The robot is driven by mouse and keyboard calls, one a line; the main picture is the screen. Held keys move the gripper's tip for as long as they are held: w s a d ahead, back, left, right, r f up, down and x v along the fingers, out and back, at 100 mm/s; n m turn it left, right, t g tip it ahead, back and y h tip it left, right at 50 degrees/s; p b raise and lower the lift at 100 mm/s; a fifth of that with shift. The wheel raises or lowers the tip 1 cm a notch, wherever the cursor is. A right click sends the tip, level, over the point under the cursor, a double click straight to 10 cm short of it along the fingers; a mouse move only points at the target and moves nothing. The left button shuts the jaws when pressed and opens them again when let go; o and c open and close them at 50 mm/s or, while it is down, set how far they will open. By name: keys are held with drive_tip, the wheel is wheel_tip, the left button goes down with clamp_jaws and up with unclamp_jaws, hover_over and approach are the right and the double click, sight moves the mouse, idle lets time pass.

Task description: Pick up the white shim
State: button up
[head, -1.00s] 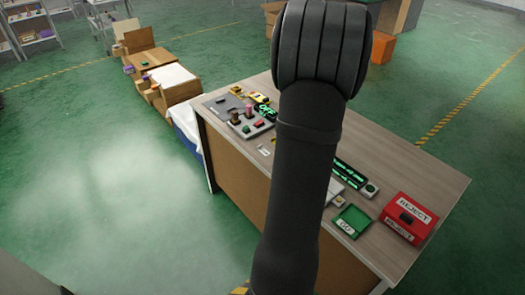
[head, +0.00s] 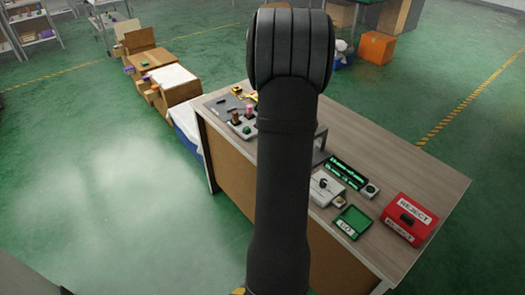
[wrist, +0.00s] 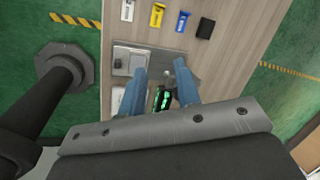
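A small white labelled piece, which looks like the white shim (wrist: 128,10), lies on the wood-topped table at the top of the wrist view. A yellow piece (wrist: 157,15) and a blue piece (wrist: 182,22) lie in a row to its right. My gripper (wrist: 160,71) has two blue fingers spread apart with nothing held between them. The fingertips are over a grey metal plate (wrist: 152,50), below the white shim in the picture and apart from it. In the head view my arm hides the gripper, and I cannot make out the shim.
A black block (wrist: 205,28) lies right of the blue piece. In the head view, a red REJECT box (head: 410,218), a green GO tray (head: 352,222), a lit green display (head: 346,173) and a pale fixture with a dark knob (head: 325,187) stand on the table (head: 400,165).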

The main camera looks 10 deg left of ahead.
drive_tip(key=s+a+f+n+h, duration=0.1)
drive_tip(key=a+f+n+h, duration=0.1)
drive_tip(key=a+f+n, duration=0.35)
drive_tip(key=s+a+f+n+h, duration=0.1)
drive_tip(key=a+f+n, duration=0.1)
drive_tip(key=a+n, duration=0.6)
drive_tip(key=shift+m, duration=0.65)
drive_tip(key=x, duration=0.4)
drive_tip(key=a+x, duration=0.1)
drive_tip(key=x, duration=0.6)
drive_tip(key=shift+w+f, duration=0.25)
drive_tip(key=shift+f, duration=0.2)
drive_tip(key=shift+d+x, duration=0.15)
drive_tip(key=shift+x, duration=1.15)
drive_tip(key=shift+d+x, duration=0.15)
drive_tip(key=shift+x, duration=1.15)
drive_tip(key=shift+s, duration=0.15)
clamp_jaws()
